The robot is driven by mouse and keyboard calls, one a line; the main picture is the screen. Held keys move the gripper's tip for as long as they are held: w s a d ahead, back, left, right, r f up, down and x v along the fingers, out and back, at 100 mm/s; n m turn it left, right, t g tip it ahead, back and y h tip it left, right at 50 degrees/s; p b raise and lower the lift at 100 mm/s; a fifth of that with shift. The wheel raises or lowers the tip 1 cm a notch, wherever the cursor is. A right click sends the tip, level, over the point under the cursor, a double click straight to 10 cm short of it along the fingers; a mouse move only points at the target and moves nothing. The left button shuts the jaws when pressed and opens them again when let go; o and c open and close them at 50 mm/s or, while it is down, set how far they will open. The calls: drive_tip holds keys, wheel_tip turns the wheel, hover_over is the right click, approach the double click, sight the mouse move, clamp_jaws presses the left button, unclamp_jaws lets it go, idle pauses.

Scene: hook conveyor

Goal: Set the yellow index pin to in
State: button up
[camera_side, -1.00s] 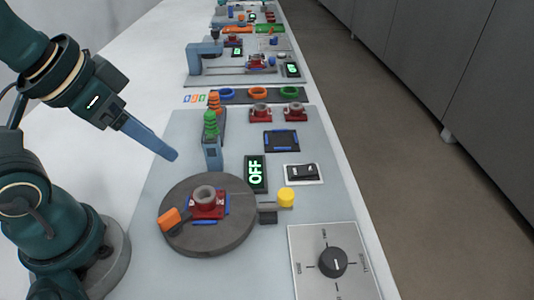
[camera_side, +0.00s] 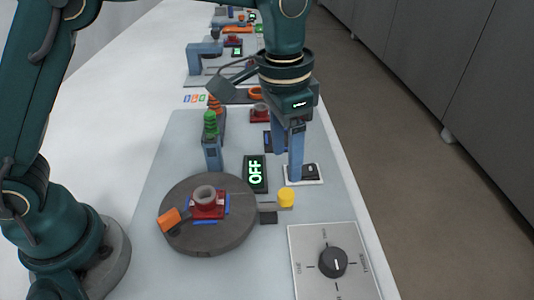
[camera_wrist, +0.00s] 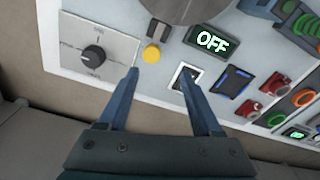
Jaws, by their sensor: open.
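The yellow index pin (camera_side: 286,197) has a round yellow knob on a dark block (camera_side: 267,213) at the right edge of the grey turntable (camera_side: 240,238). In the wrist view the yellow knob (camera_wrist: 152,54) lies above and between my fingers, nearer the left one. My gripper (camera_side: 289,176) is open and empty, pointing down above the area of the black rocker switch (camera_side: 309,171), behind the pin in the side view. It also shows in the wrist view (camera_wrist: 160,75), its two blue fingers apart. My fingers touch nothing that I can make out.
A red fixture with a grey ring (camera_side: 206,200) and an orange piece (camera_side: 170,220) are on the turntable. An OFF display (camera_side: 256,173) stands behind the pin. A dial panel (camera_side: 310,275) lies in front of it. A green-topped post (camera_side: 212,150) is at left.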

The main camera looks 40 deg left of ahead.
sight(286, 194)
drive_tip(key=f, duration=0.2)
drive_tip(key=s+d+f, duration=0.1)
drive_tip(key=shift+f+g, duration=0.15)
drive_tip(key=shift+g, duration=0.25)
drive_tip(key=shift+w+f, duration=0.1)
drive_tip(key=shift+f, duration=2.1)
clamp_jaws()
drive_tip(key=shift+r, duration=0.1)
